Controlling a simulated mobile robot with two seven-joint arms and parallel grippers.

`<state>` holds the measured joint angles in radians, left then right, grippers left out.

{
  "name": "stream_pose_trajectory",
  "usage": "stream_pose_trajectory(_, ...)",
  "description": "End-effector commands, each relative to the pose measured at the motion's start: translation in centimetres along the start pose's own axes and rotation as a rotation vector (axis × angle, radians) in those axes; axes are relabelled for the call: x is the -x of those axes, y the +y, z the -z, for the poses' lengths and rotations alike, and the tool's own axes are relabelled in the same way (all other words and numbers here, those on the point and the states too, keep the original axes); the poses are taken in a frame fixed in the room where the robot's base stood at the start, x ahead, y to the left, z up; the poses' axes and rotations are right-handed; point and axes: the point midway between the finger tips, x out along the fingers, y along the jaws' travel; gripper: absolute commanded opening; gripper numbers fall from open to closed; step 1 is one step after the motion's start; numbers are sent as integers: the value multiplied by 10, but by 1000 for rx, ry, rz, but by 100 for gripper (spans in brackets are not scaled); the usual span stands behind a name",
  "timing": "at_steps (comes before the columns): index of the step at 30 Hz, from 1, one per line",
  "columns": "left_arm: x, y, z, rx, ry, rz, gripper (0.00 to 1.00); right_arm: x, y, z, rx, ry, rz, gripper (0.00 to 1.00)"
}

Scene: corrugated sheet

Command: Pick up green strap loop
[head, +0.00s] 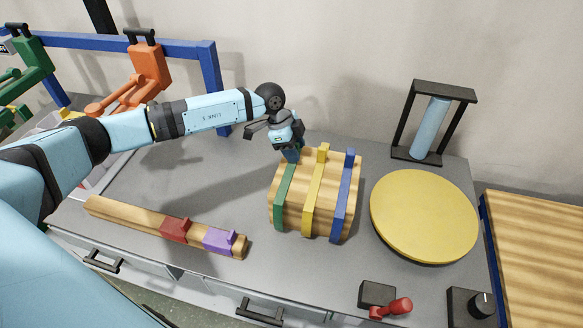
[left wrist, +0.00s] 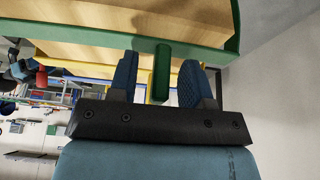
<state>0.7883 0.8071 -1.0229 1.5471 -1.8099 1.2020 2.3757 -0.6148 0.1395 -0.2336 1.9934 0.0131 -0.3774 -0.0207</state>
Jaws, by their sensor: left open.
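The green strap loop (head: 284,197) runs around the left end of a tan corrugated bundle (head: 333,216) on the grey table. My left gripper (head: 291,156) is at the top of the green strap and hides its upper end in the head view. In the left wrist view, the green strap (left wrist: 225,42) crosses the bundle and its tab (left wrist: 161,72) stands between the two blue fingers of my open left gripper (left wrist: 158,82). Gaps show on both sides of the tab. My right gripper is not in view.
Yellow (head: 313,198) and blue (head: 344,198) straps circle the bundle to the right. A round yellow disc (head: 424,216) and a blue roll in a black frame (head: 430,127) stand further right. A wooden bar (head: 128,215) with red and purple straps lies front left.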

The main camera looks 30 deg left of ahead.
Motion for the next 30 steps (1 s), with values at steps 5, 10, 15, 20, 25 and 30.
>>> stream_pose_trajectory(5,-3,0,0,0,0,2,45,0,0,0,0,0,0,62)
stream_pose_trajectory(10,-2,0,0,0,0,1,19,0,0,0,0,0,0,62)
stream_pose_trajectory(15,-2,0,0,0,0,1,0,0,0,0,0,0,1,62)
stream_pose_trajectory(20,-2,0,0,0,0,2,0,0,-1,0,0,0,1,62)
stream_pose_trajectory(25,1,-1,1,0,1,2,0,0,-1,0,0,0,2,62)
stream_pose_trajectory(30,16,-1,7,-1,2,4,0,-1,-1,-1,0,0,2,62)
